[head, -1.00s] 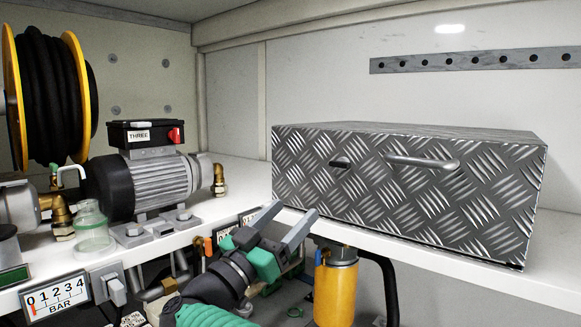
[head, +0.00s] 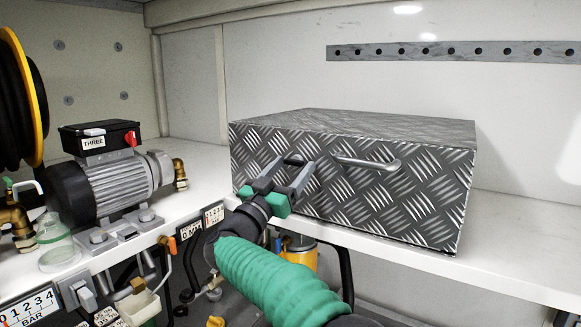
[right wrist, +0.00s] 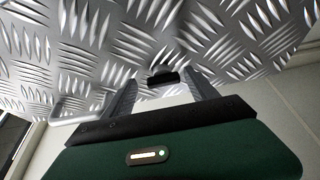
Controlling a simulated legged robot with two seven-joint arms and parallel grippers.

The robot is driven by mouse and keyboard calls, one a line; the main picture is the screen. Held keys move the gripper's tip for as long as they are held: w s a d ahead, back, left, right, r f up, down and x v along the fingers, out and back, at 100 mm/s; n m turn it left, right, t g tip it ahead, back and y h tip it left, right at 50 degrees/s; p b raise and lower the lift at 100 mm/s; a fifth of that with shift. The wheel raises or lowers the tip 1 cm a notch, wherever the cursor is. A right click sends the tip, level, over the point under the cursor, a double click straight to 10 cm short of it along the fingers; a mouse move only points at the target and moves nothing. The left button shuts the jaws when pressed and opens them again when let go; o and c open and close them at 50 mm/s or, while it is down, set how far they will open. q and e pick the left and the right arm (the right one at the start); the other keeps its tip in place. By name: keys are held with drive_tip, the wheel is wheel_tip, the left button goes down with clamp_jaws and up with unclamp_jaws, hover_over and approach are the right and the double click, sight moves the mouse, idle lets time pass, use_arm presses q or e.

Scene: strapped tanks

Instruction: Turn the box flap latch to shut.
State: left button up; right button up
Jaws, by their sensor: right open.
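The box (head: 345,190) is patterned diamond-plate metal and stands on the white shelf. Its small dark latch (head: 293,160) is on the front face, left of the bar handle. My right gripper (head: 291,169) is open in front of the latch, one finger to each side of it. In the right wrist view the latch (right wrist: 163,76) shows between and just beyond the two fingertips (right wrist: 160,88). Nothing is visibly held. I cannot tell if the fingers touch the box, or how the latch is turned. My left gripper is not in view.
The bar handle (head: 367,163) juts from the box front, right of my fingers. The shelf edge (head: 400,247) runs below the box. A pump motor (head: 105,180) and a glass cup (head: 55,235) are at left. A yellow cylinder (head: 301,257) hangs under the shelf.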

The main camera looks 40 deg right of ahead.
drive_tip(key=shift+w+a+f, duration=0.1)
drive_tip(key=shift+w+a, duration=0.1)
drive_tip(key=shift+w, duration=0.15)
drive_tip(key=c, duration=0.7)
drive_tip(key=shift+s+d, duration=0.1)
drive_tip(key=shift+s, duration=0.05)
drive_tip(key=c, duration=0.7)
drive_tip(key=shift+o, duration=0.2)
